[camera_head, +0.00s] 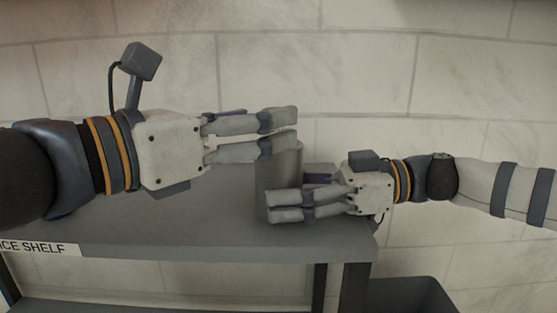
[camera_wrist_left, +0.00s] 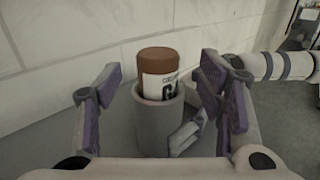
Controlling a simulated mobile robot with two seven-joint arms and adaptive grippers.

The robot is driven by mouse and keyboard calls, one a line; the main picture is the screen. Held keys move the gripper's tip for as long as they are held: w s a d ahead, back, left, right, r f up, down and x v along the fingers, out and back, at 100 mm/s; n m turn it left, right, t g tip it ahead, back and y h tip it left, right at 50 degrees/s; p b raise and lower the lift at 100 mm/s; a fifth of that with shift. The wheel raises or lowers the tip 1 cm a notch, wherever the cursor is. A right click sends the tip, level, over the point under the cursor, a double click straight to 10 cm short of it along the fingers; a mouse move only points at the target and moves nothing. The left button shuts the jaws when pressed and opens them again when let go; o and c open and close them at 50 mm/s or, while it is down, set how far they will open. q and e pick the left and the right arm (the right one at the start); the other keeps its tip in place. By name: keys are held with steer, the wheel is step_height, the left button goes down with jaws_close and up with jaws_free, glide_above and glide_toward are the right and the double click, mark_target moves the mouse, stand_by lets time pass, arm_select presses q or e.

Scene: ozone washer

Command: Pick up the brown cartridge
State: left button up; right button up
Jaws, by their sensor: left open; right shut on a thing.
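The brown cartridge (camera_wrist_left: 156,62), with a white label, stands upright in a grey cylindrical holder (camera_wrist_left: 148,125), its top above the rim. The holder (camera_head: 268,180) also shows in the head view, on the shelf; there the cartridge is hidden behind my left gripper (camera_head: 280,133). My left gripper (camera_wrist_left: 160,85) is open, its fingers to either side of the cartridge and apart from it in the left wrist view. My right gripper (camera_head: 284,206) is low at the holder's side and shut on the holder; its exact contact is partly hidden. It also shows in the left wrist view (camera_wrist_left: 184,136).
The grey shelf (camera_head: 170,222) has a label (camera_head: 38,248) on its front edge and free room around the holder. A tiled wall (camera_head: 365,70) stands close behind. A dark bin (camera_head: 410,297) is below at the right.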

arm_select(q)
steer(key=x, duration=0.4)
steer(key=shift+w+d+r, duration=0.15)
steer(key=shift+w+d, duration=0.05)
steer(key=shift+w, duration=0.15)
arm_select(e)
steer(key=shift+f, duration=0.2)
arm_select(q)
steer(key=shift+c, duration=0.4)
jaws_close()
arm_select(e)
steer(key=o, duration=0.9)
arm_select(q)
step_height(320, 180, up, 18)
arm_select(e)
steer(key=shift+o, duration=0.2)
